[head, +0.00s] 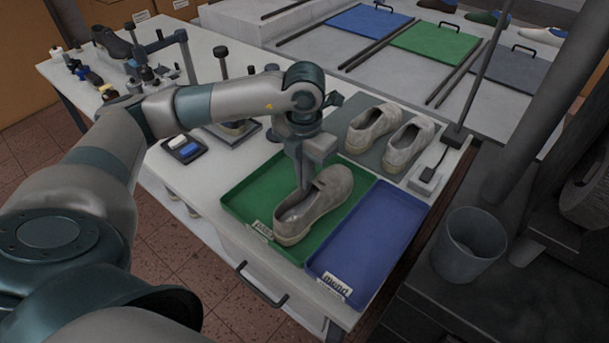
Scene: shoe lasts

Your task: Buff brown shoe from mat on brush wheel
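A grey-brown slip-on shoe (322,203) is in the green tray (245,200), toe pointing to the back right. My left gripper (304,182) reaches down from above to the shoe's opening; whether its fingers are apart or closed on the shoe's edge is hidden by the angle. A pair of paler grey-beige shoes, a left one (374,124) and a right one (409,145), stands on a dark grey-green mat (352,110) behind the tray. A dark round wheel-like part (588,190) shows at the right edge, partly cut off. My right gripper is out of view.
An empty blue tray (372,240) lies right of the green one. A grey bin (468,246) stands right of the table. A dark pole rises at the table's right edge. Stands and a dark shoe (112,42) are at the back left. Lidded compartments lie behind.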

